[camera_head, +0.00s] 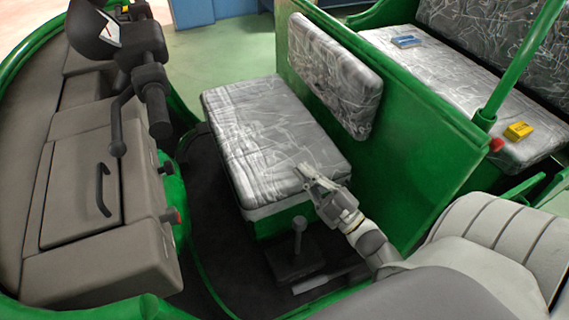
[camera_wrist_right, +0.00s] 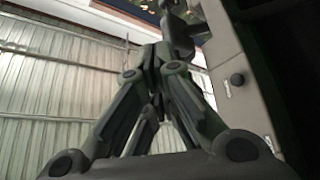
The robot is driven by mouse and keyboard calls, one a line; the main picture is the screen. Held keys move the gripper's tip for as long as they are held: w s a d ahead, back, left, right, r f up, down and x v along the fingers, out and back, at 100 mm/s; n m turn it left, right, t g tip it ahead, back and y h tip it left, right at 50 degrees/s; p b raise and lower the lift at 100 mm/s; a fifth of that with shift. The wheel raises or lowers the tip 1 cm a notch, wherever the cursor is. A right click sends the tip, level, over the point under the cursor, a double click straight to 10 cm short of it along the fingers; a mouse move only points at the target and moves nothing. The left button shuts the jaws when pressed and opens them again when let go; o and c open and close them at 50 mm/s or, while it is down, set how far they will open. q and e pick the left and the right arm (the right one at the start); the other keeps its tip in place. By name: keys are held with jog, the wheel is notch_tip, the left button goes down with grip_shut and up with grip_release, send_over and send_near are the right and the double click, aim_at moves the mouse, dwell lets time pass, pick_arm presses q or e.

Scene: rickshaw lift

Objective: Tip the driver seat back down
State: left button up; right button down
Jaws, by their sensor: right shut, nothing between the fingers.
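The driver seat (camera_head: 262,135) is a grey, plastic-wrapped cushion lying flat on its green base (camera_head: 276,222) in the head view. Its wrapped backrest (camera_head: 335,77) is fixed to the green partition behind it. My right gripper (camera_head: 306,172) is shut and empty, at the seat's near right part, over or touching the cushion; I cannot tell which. Its fingers also show closed together in the right wrist view (camera_wrist_right: 157,75). My left gripper is not in view.
The dashboard (camera_head: 95,190) with handlebar (camera_head: 152,100) stands at the left. A lever (camera_head: 298,240) rises from the floor near the seat base. Behind the partition (camera_head: 400,150), a rear bench holds a blue box (camera_head: 406,41) and a yellow box (camera_head: 518,131).

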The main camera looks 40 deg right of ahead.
jog(key=shift+s+d+f+m+t+h+b, duration=0.15)
jog(key=shift+d+f+m+h+b, duration=0.2)
jog(key=shift+d+f+m, duration=0.3)
jog(key=shift+s+d+f+m+t+h+b, duration=0.15)
jog(key=shift+d+f+m+b, duration=0.25)
jog(key=shift+d, duration=0.4)
